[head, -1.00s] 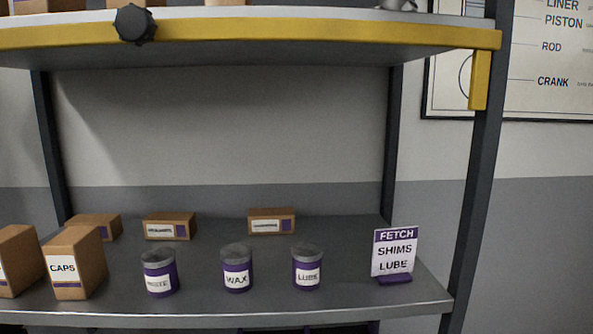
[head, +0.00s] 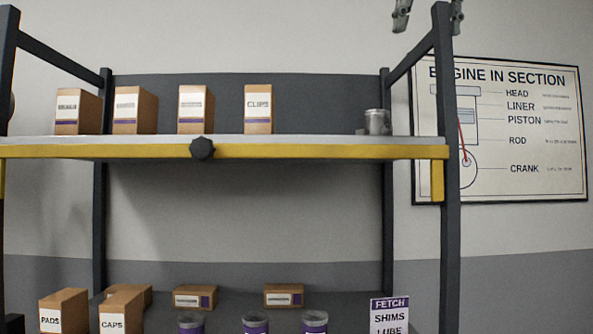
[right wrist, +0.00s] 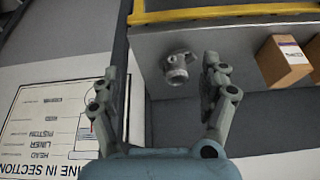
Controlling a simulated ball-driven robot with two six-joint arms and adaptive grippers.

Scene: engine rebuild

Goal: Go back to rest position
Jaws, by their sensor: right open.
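My right gripper (head: 428,16) shows at the top edge of the head view, above the right end of the shelf rack. In the right wrist view the same gripper (right wrist: 165,90) is open, with its two fingers apart and nothing between them in its grasp. Beyond the fingers a grey metal part (right wrist: 178,68) stands on the upper shelf, apart from the gripper. The same metal part (head: 377,122) shows at the right end of the upper shelf in the head view. My left gripper is in neither view.
The upper shelf (head: 330,141) has a yellow front edge, a black knob (head: 202,148) and several boxes, one marked CLIPS (head: 258,110). The lower shelf holds boxes, purple tins (head: 255,324) and a FETCH sign (head: 389,316). An engine poster (head: 520,130) hangs on the wall at right.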

